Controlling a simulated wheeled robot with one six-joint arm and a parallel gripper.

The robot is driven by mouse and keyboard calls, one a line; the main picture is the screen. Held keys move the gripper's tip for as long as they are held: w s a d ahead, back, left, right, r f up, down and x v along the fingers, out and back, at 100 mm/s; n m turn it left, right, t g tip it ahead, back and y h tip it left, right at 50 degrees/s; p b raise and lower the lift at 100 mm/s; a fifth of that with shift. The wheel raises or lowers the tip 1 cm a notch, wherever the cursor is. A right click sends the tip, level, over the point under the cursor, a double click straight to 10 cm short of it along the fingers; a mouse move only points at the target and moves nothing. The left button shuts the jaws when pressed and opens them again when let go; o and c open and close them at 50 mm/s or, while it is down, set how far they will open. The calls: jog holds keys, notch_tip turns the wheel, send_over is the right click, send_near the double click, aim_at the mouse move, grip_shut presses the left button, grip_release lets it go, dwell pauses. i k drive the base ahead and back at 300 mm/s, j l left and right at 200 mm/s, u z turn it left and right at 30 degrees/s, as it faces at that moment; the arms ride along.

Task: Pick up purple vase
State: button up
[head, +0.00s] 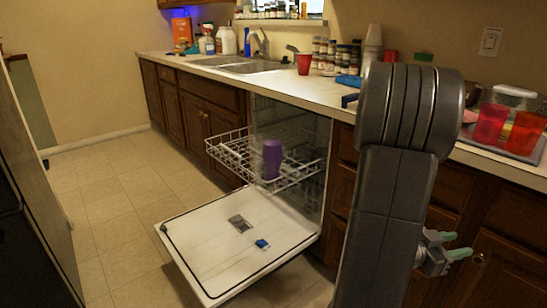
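The purple vase (272,160) stands upright in the pulled-out white wire rack (232,152) of the open dishwasher, near the middle of the view. Its lower part is partly behind the rack wires. My gripper (454,245) is at the lower right, partly behind my own arm, in front of the brown cabinets. Its two greenish fingertips are apart with nothing between them. It is well to the right of the vase and not touching it.
The dishwasher door (205,235) is folded down low over the floor, with a small blue item (262,244) on it. A red cup (304,64), jars and bottles crowd the counter (300,88). Tiled floor (110,220) is clear at left.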

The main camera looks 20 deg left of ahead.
aim_at(272, 156)
jog(key=i+u, duration=0.1)
jog(key=u, duration=1.45)
jog(key=i+l+u, duration=0.15)
jog(key=i, duration=0.25)
jog(key=i+l+u, duration=0.2)
jog(key=i+l, duration=0.2)
